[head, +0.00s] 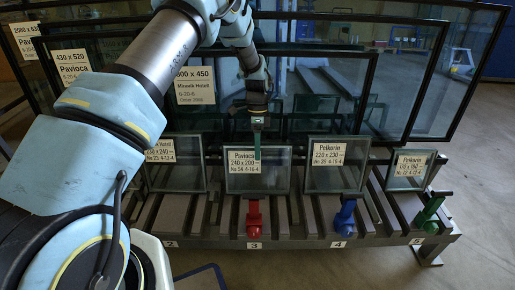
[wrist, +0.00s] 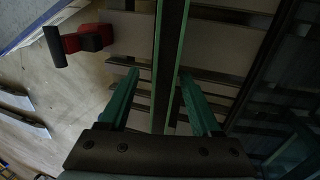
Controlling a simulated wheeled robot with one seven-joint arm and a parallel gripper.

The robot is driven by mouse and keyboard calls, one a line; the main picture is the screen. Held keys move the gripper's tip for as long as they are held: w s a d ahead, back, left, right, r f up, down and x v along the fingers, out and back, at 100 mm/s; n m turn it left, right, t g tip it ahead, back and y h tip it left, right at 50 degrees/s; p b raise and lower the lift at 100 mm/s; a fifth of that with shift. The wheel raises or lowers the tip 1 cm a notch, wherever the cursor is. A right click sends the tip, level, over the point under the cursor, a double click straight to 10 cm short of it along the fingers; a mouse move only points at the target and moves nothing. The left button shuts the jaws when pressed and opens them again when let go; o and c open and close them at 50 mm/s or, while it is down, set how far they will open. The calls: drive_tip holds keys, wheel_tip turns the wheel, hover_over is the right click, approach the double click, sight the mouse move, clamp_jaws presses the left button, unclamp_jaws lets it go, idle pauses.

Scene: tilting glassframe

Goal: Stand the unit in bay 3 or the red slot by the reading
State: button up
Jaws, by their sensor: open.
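The glass unit in bay 3 (head: 271,181) stands upright in the rack behind the "3" tag. Its label appears to read Pavioca 240 x 200. A red clamp (head: 254,218) is in front of it. My gripper (head: 257,152) is at the unit's top edge, in front of the pane in the head view. In the wrist view my open gripper (wrist: 159,75) has one green finger on each side of the unit's dark edge (wrist: 170,45); contact cannot be told. The red clamp also shows there (wrist: 82,40). I can make out no reading display or separate red slot.
The unit in bay 4 (head: 350,179) has a blue clamp (head: 344,217); the unit in bay 5 (head: 404,173) has a green clamp (head: 430,212). Another unit (head: 180,178) stands left of bay 3. Large framed panes (head: 400,70) lean behind. Floor is open at right.

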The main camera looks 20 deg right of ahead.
drive_tip(key=p+v, duration=0.2)
drive_tip(key=v, duration=0.8)
drive_tip(key=shift+r, duration=0.4)
drive_tip(key=shift+w, duration=0.15)
